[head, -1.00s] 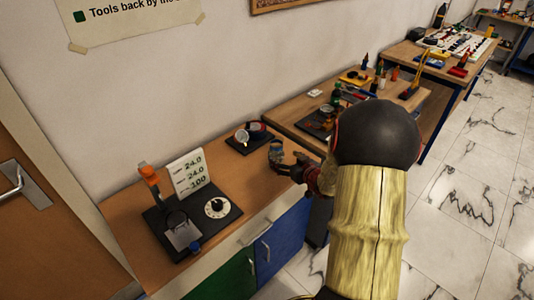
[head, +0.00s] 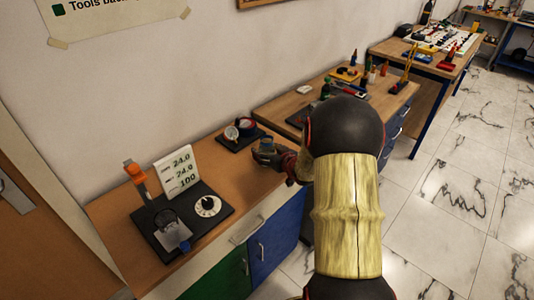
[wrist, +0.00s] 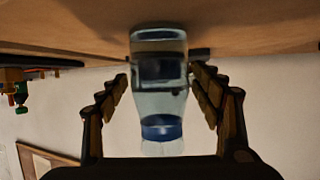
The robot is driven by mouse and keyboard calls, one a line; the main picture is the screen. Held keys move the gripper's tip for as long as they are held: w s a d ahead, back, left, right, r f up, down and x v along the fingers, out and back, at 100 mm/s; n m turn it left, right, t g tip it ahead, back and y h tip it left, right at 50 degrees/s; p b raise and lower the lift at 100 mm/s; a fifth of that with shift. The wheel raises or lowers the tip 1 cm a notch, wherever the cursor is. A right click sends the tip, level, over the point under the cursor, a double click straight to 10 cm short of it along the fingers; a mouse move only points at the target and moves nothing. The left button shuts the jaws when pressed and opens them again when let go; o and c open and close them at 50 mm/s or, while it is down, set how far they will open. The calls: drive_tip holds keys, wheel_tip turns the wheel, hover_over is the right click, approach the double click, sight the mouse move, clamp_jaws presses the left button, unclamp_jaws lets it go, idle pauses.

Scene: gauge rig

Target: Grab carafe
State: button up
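The carafe (wrist: 160,92) is a clear glass vessel with a blue band, seen upside down in the wrist view. It stands between the two fingers of my gripper (wrist: 160,82). The fingers are spread on either side of it, with a narrow gap at the left and less at the right; contact is not clear. In the head view the carafe (head: 266,147) is small and partly hidden by my gripper (head: 270,155) at the right end of the wooden counter.
A black board with a white display (head: 179,170), a dial (head: 207,206) and an orange-topped stand (head: 136,175) occupies the counter's left. A dark tray (head: 240,136) with a round item lies behind the carafe. A cluttered workbench (head: 290,98) stands beyond.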

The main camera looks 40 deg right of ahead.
drive_tip(key=c, duration=1.4)
